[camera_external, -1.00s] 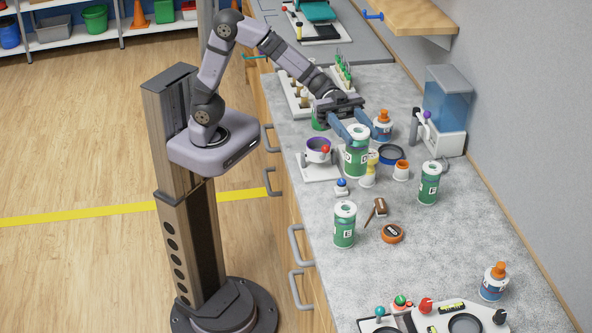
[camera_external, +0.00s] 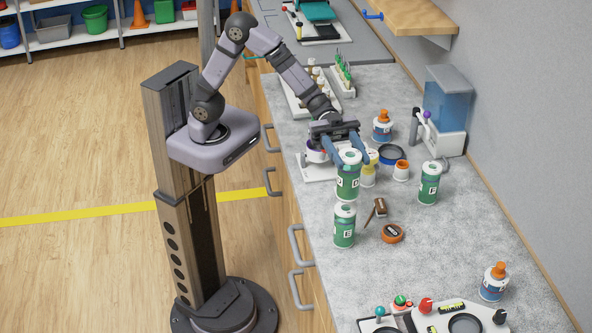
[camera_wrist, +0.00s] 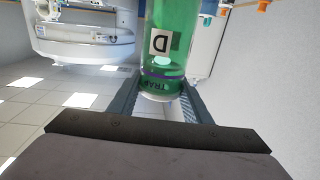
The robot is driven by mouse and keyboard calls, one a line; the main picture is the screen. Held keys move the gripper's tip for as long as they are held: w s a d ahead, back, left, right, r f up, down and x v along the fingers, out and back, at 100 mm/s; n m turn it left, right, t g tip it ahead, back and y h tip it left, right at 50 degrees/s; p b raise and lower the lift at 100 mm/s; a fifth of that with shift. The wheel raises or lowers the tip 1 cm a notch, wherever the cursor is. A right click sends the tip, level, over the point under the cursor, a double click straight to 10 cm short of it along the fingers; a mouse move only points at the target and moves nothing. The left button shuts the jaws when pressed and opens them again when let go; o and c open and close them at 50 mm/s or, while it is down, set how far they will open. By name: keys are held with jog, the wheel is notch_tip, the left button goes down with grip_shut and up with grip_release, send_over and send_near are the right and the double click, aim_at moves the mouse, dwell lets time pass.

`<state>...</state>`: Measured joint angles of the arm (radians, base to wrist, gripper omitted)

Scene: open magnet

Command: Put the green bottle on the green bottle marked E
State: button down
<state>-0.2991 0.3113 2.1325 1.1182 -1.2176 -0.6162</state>
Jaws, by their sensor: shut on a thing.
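My gripper (camera_external: 346,150) is shut on a green bottle (camera_external: 348,184) with a white cap-like top, upright and seemingly held above the counter. In the wrist view the held green bottle (camera_wrist: 163,70) stands between the fingers and shows a label reading D. A second green bottle (camera_external: 344,231), its label seemingly E, stands upright on the counter just in front of and below the held one. The two look close in the picture; I cannot tell the exact gap. A third green bottle (camera_external: 429,185) stands to the right, its letter too small to be sure of.
Near the held bottle are a yellow-and-white bottle (camera_external: 369,172), an orange-topped white cup (camera_external: 401,171), a dark ring (camera_external: 391,154) and a blue-and-orange bottle (camera_external: 382,127). A brown hammer-like tool (camera_external: 379,208) and an orange round tape (camera_external: 392,233) lie right of the E bottle.

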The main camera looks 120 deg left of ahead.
jog(key=shift+f+p, duration=0.35)
jog(key=shift+f, duration=1.7)
jog(key=shift+f, duration=0.2)
jog(key=c, duration=0.9)
grip_release()
jog(key=shift+c, duration=0.2)
jog(key=shift+r, duration=0.2)
jog(key=shift+s+a+f, duration=0.1)
jog(key=shift+s+a, duration=0.1)
jog(key=b+v, duration=0.4)
jog(key=v, duration=0.7)
jog(key=shift+s+a, duration=0.15)
jog(key=shift+s, duration=0.1)
